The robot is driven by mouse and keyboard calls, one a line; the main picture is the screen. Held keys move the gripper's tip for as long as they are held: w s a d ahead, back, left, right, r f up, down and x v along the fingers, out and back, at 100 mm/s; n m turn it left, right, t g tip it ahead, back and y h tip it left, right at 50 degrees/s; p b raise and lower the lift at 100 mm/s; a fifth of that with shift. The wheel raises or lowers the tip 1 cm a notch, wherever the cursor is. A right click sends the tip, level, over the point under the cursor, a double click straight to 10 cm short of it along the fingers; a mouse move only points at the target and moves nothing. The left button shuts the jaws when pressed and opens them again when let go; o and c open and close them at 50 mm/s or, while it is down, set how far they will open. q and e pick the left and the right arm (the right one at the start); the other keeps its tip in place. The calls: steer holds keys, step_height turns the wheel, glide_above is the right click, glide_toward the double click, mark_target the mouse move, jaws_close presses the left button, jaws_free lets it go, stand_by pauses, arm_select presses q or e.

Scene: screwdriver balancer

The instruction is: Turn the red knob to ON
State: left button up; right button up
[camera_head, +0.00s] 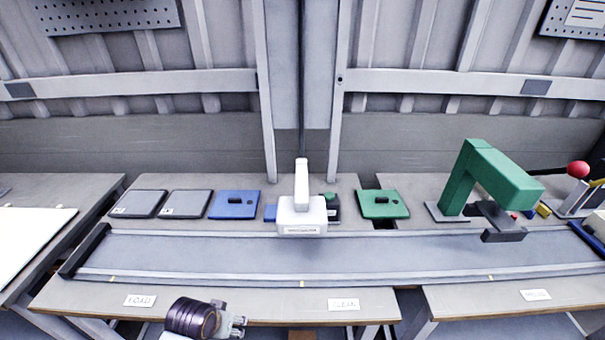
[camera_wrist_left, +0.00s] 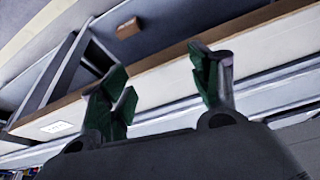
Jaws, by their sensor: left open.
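A red ball-shaped knob (camera_head: 578,169) shows at the far right of the head view, above a grey-white bracket (camera_head: 572,198). I cannot tell which of these is the red knob of the task, and no ON mark is readable. My left gripper (camera_head: 240,326) is at the bottom of the head view, in front of the table's near edge and far from both red things. Its two fingers (camera_wrist_left: 155,75) are apart and empty in the left wrist view. My right gripper is not in view.
A long grey conveyor-like track (camera_head: 390,255) crosses the tables. Behind it stand a white device (camera_head: 302,216), grey plates (camera_head: 186,204), a blue plate (camera_head: 234,205) and a green plate (camera_head: 384,204). The near table edge (camera_head: 240,308) carries labels. The track looks clear.

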arm_select(q)
steer(key=w+d+r+t+h, duration=0.15)
steer(key=w+d+r, duration=0.45)
steer(key=r, duration=0.6)
steer(key=w+d+r+t, duration=0.3)
steer(key=w+d+r, duration=0.2)
steer(key=w+r, duration=0.55)
steer(key=w+d+r+t+h, duration=0.15)
steer(key=w+d+r, duration=0.4)
steer(key=r, duration=0.85)
steer(key=d+r+n+t+y, duration=0.1)
steer(key=d+r+t, duration=0.1)
steer(key=r, duration=0.9)
steer(key=d+r+n+t, duration=0.1)
steer(key=d+r+t, duration=0.1)
steer(key=r, duration=0.9)
steer(key=s+r+n+t+y, duration=0.1)
steer(key=s+r+t, duration=0.1)
steer(key=r, duration=0.8)
steer(key=s+r+n+t+y, duration=0.1)
steer(key=s+r, duration=0.4)
steer(key=r, duration=0.6)
steer(key=shift+s+d+n+t+y+p, duration=0.25)
steer(key=shift+d+n+t+y+p, duration=0.2)
steer(key=shift+y, duration=0.35)
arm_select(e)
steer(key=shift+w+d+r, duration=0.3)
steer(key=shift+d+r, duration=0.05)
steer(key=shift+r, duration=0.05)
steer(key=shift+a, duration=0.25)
